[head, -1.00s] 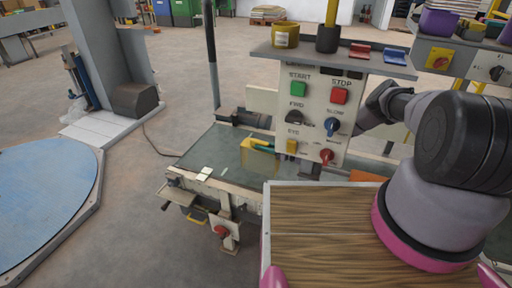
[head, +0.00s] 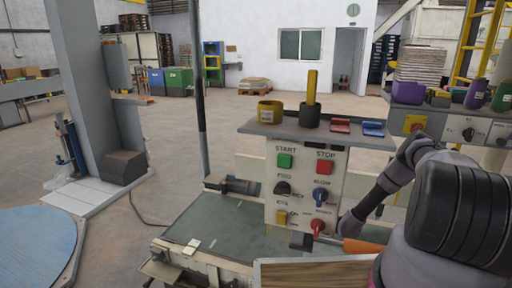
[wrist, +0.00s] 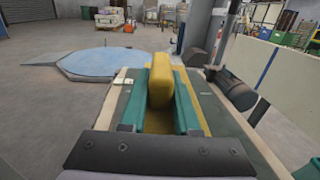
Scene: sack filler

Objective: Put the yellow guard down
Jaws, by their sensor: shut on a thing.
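In the wrist view, my gripper (wrist: 161,76) has two green fingers closed on the sides of the yellow guard (wrist: 160,88). The guard has a rounded block standing up between the fingertips, and more yellow shows lower down between the fingers. It is over the dark green bed (wrist: 207,104) of the machine; I cannot tell whether it touches it. In the head view, my gripper and the guard are largely hidden behind the control panel (head: 303,190). The machine's green bed (head: 205,232) shows to the left of the panel.
The panel's top shelf carries a yellow cup (head: 270,112), a dark holder (head: 309,117) with a yellow bar, and red (head: 340,126) and blue (head: 373,129) pieces. A blue round platform (head: 32,235) lies at left. A dark post (head: 196,95) rises behind the bed.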

